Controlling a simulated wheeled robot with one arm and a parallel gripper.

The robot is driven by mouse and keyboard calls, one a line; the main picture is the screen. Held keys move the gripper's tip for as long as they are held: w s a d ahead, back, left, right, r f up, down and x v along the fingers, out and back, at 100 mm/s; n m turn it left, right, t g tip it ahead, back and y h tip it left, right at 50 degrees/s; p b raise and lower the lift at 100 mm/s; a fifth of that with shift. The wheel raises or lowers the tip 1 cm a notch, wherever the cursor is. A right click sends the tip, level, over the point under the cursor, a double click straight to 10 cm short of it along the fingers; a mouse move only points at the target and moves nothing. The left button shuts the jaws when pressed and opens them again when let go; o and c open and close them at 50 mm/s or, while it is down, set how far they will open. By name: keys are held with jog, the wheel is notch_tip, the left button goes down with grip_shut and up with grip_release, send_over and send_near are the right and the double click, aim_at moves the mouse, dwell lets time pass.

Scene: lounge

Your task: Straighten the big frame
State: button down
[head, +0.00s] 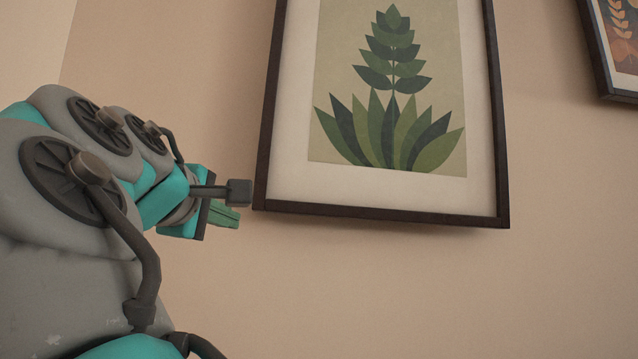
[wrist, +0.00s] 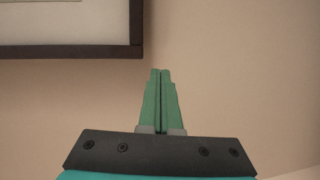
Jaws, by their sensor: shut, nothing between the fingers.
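The big frame (head: 385,215) hangs on the wall in the head view, dark-rimmed, with a white mat and a green leafy plant print. Its top is cut off. Its bottom edge slopes down to the right in the picture. My gripper (head: 237,215) is just left of and below its lower left corner, with the green fingers together and empty. I cannot tell from the head view how far they are from the wall. In the wrist view, the shut fingers (wrist: 160,72) point at bare wall, below and right of a dark frame corner (wrist: 136,50), with a visible gap.
A smaller dark-framed colourful picture (head: 605,80) hangs at the upper right of the head view, apart from the big frame. The wall (head: 420,295) below the big frame is bare. A wall corner shows at the upper left.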

jog(key=s+a+r+n+t+y, duration=0.1)
jog(key=s+a+r+n, duration=0.1)
jog(key=s+a+r, duration=0.25)
jog(key=w+d, duration=0.3)
jog(key=w, duration=0.8)
jog(key=shift+w+d+f+y, duration=0.25)
jog(key=shift+d+f+y, duration=0.05)
jog(key=shift+d+y, duration=0.1)
